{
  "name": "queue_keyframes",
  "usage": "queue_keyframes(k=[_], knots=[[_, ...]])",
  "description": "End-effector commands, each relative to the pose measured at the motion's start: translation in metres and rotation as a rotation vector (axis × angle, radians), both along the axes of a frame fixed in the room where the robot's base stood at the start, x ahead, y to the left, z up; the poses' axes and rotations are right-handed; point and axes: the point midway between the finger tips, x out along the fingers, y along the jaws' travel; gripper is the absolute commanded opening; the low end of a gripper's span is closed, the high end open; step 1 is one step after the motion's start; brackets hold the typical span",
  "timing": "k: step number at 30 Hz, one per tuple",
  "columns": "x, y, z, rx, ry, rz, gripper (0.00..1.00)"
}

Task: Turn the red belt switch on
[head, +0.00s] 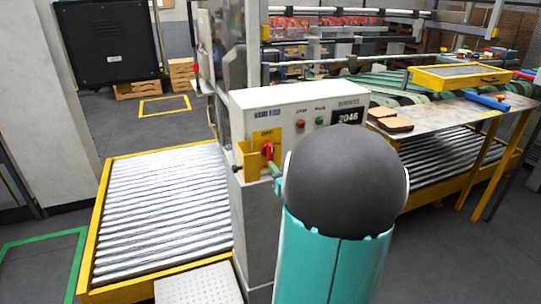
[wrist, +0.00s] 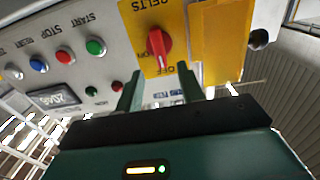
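The red belt switch (head: 267,149) is on a yellow plate on the front of the white control panel (head: 235,103). In the wrist view, which is upside down, the red switch (wrist: 159,46) lies just beyond the fingertips, with BELTS, ON and OFF lettering around it. Its knob stands nearly upright in the picture, its lower end near the OFF lettering. My gripper (wrist: 160,78) is open, its two green fingers apart and nothing between them. The fingers appear short of the knob. In the head view my arm hides most of the gripper.
A yellow box-like guard (wrist: 222,42) juts out right beside the switch. Several buttons, including green (wrist: 95,47) and red (wrist: 64,57) ones, and a 2046 display (wrist: 54,97) share the panel. A roller conveyor (head: 160,205) lies left; a table (head: 450,118) with boards stands right.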

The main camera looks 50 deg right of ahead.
Motion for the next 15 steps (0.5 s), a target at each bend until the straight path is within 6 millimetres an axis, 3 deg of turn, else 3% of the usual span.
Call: queue_keyframes(k=[7, 15], knots=[[0.042, -0.023, -0.001, 0.001, -0.001, 0.002, 0.38], [0.065, -0.034, 0.0, 0.0, 0.0, 0.003, 0.38]])
